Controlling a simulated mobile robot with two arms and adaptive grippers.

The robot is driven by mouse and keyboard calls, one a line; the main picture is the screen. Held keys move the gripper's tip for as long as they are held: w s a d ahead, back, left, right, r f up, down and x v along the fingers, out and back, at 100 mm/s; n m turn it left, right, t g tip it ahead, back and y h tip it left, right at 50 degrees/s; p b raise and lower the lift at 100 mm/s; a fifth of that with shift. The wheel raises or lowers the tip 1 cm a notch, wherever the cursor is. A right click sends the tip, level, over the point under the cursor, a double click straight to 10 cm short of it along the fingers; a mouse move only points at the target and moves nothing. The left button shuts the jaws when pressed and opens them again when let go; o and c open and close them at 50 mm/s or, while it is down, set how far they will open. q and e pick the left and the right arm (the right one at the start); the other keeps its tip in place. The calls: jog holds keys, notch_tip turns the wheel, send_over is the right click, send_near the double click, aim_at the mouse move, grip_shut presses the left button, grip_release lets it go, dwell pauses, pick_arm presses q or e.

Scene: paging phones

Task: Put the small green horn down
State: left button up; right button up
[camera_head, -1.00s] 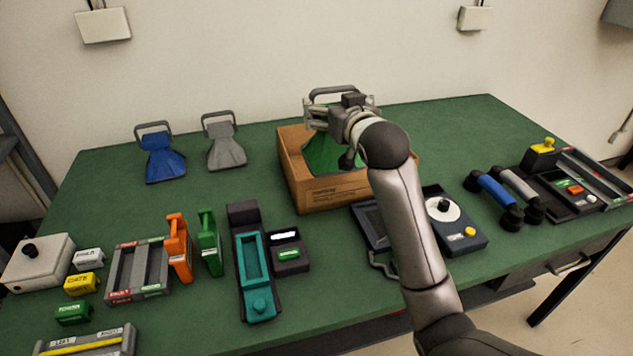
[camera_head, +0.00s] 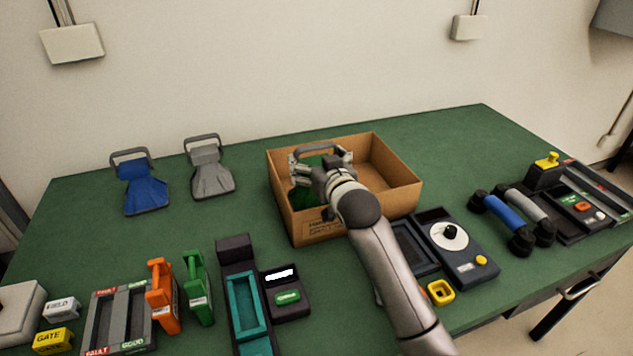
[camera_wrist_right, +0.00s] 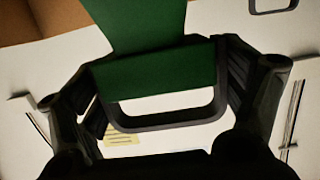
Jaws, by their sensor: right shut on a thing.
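The small green horn (camera_head: 303,196) is inside the left part of the open cardboard box, partly hidden by my gripper and the box's near wall. My right gripper (camera_head: 320,167) is shut on it near its grey handle. In the right wrist view the green horn (camera_wrist_right: 150,70) sits between the two dark fingers, with the handle loop (camera_wrist_right: 165,126) close to them. I cannot tell whether the horn touches the box floor. My left gripper is not in view.
The cardboard box (camera_head: 400,203) has free room on its right side. A blue horn (camera_head: 143,190) and a grey horn (camera_head: 211,172) stand to its left. Handsets (camera_head: 505,218), a dial unit (camera_head: 458,250) and a yellow ring (camera_head: 440,292) lie to the right.

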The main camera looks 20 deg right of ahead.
notch_tip(320, 180, down, 2)
jog(key=shift+f, duration=0.15)
notch_tip(320, 180, down, 2)
jog(key=shift+f, duration=0.5)
jog(key=o, duration=1.4)
jog(key=shift+f, duration=0.15)
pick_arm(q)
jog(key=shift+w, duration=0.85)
pick_arm(e)
jog(key=shift+o, duration=0.2)
jog(key=shift+s+r, duration=0.15)
jog(key=shift+r, duration=0.05)
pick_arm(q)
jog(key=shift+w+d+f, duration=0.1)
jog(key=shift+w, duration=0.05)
pick_arm(e)
jog(key=v, duration=1.1)
jog(key=shift+s, duration=0.4)
